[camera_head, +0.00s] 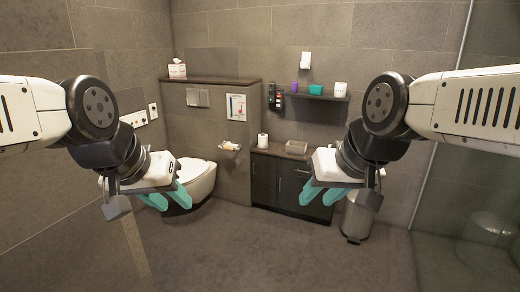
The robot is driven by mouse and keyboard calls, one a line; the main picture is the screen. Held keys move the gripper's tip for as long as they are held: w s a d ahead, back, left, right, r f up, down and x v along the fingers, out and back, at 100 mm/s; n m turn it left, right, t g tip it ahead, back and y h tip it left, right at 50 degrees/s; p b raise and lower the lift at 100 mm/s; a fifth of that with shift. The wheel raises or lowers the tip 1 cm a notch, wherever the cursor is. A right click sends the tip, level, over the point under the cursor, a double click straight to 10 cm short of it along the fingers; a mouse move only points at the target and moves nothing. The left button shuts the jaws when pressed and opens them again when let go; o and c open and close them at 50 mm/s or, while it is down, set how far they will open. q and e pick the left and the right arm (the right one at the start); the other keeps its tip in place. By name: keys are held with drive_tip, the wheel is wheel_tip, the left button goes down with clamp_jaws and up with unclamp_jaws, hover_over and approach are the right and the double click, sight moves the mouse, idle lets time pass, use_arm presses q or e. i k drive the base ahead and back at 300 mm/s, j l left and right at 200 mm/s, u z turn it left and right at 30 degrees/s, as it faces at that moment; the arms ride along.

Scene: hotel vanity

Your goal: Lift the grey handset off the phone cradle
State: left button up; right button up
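A small dark device (275,97) hangs on the back wall at the left end of the shelf. It may be the phone with its cradle, but it is too small for me to make out a grey handset. My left gripper (175,204) hangs in front of the toilet, its teal fingers apart and empty. My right gripper (316,202) hangs in front of the dark cabinet, its teal fingers also apart and empty. Both grippers are well short of the back wall and lower in the picture than the device.
A wall shelf (322,97) holds a purple bottle (295,87), a teal box (316,89) and a white cup (340,89). The dark cabinet (264,181) below bears a paper roll (262,141). A toilet (197,178) stands left, a metal bin (356,220) right. The front floor is clear.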

sight(271, 86)
drive_tip(key=i+l+z, duration=0.2)
drive_tip(key=i, duration=0.65)
drive_tip(key=i+l+z, duration=0.2)
drive_tip(key=i, duration=0.65)
drive_tip(key=i+u, duration=0.4)
drive_tip(key=i+l+u, duration=0.25)
drive_tip(key=i+u, duration=0.15)
drive_tip(key=i+l+u, duration=0.65)
drive_tip(key=l, duration=0.35)
drive_tip(key=i+l+u, duration=0.3)
drive_tip(key=l, duration=0.35)
drive_tip(key=i, duration=0.1)
